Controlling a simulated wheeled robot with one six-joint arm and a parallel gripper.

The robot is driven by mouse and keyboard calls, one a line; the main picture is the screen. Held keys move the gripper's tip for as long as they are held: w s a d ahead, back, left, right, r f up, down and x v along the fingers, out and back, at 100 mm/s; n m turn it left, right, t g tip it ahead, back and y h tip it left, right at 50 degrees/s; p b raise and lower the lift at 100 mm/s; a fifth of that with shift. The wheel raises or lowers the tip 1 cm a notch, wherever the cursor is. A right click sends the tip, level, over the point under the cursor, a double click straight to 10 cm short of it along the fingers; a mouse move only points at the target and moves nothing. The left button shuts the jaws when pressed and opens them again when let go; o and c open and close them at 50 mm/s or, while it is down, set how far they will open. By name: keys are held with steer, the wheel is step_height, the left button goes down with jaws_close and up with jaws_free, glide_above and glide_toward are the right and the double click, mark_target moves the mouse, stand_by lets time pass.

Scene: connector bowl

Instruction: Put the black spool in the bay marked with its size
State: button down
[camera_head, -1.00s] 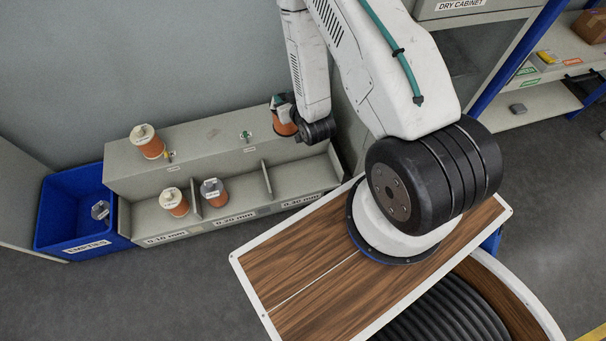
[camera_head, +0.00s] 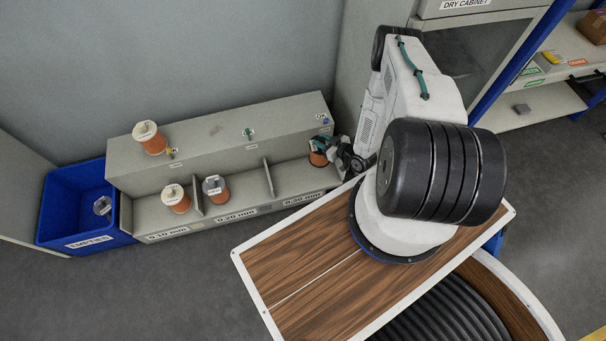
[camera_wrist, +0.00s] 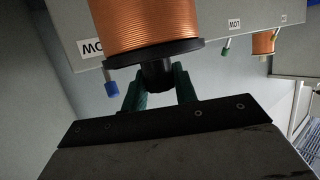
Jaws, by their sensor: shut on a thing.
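The black spool, wound with copper wire, is in my gripper (camera_head: 330,148). In the wrist view the spool (camera_wrist: 148,25) shows its copper winding and a black flange. The green fingers of my gripper (camera_wrist: 159,84) are shut on its black end knob. In the head view the spool (camera_head: 318,158) is at the right-hand bay of the grey rack (camera_head: 215,150), partly hidden by my gripper. That bay's front label (camera_head: 302,200) seems to read 0.30 mm. I cannot tell whether the spool touches the bay floor. The spool's own size marking is not readable.
A white-topped spool (camera_head: 177,198) stands in the 0.10 mm bay and a grey-topped one (camera_head: 215,189) in the 0.20 mm bay. Another white-topped spool (camera_head: 150,138) stands on the rack's upper ledge. A blue EMPTIES bin (camera_head: 75,218) is at left. Dividers separate the bays.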

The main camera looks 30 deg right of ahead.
steer(key=shift+w+a+f+n+y, duration=0.1)
steer(key=shift+w+f+n+y, duration=0.05)
steer(key=shift+f+n+y, duration=0.3)
steer(key=shift+w+f, duration=0.1)
steer(key=shift+f, duration=4.65)
steer(key=c, duration=1.1)
jaws_free()
steer(key=v, duration=1.2)
steer(key=shift+r, duration=0.15)
